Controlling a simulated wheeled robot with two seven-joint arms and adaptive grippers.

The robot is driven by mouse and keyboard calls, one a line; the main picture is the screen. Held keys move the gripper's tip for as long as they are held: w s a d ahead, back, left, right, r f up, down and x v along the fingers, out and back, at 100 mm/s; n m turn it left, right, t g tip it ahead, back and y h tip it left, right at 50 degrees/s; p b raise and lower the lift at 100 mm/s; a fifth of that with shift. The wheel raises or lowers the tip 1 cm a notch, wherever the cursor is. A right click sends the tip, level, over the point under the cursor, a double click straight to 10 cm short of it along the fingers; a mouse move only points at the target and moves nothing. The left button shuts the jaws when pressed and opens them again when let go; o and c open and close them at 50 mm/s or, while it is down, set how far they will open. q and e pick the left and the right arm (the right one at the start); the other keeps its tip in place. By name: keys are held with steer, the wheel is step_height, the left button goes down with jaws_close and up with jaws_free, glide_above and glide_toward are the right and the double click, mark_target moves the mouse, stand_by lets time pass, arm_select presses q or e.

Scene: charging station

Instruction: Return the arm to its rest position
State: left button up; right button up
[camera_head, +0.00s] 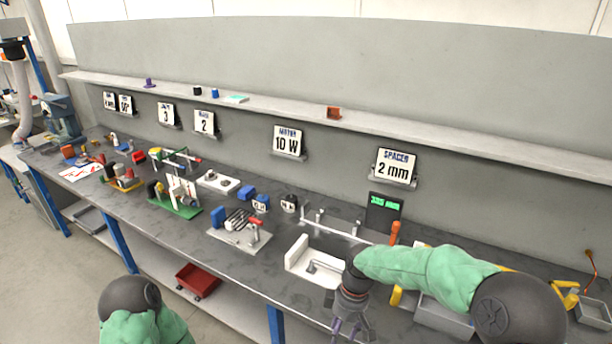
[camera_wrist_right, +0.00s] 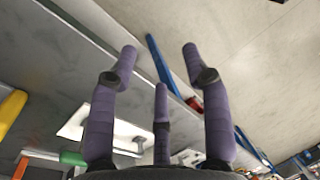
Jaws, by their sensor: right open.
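My right arm (camera_head: 430,270), in a green sleeve, reaches in from the lower right over the front of the workbench (camera_head: 255,275). Its gripper (camera_head: 345,330) hangs at the bench's front edge, at the bottom of the head view. In the right wrist view the purple fingers of this gripper (camera_wrist_right: 160,70) are spread apart with nothing between them. Of my left arm only a green and dark part (camera_head: 130,305) shows at the lower left. My left gripper is out of the picture.
A white corner-shaped fixture (camera_head: 300,262) stands beside my right wrist. A grey bin (camera_head: 445,318) lies near the right forearm. A metal plate with a red-handled clamp (camera_head: 240,236) is further left. A red bin (camera_head: 197,279) sits on the lower shelf. A display (camera_head: 383,207) stands behind.

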steer(key=s+f+m+y, duration=0.1)
steer(key=s+f+m, duration=0.25)
steer(key=f, duration=0.55)
steer(key=s+f+m+y, duration=0.1)
steer(key=s+f+m, duration=0.25)
steer(key=f, duration=0.55)
steer(key=s+f+m+t, duration=0.2)
steer(key=s+f+m, duration=0.4)
steer(key=s, duration=0.5)
steer(key=shift+s+d+f, duration=0.3)
steer(key=shift+d+f, duration=0.15)
steer(key=shift+f, duration=0.25)
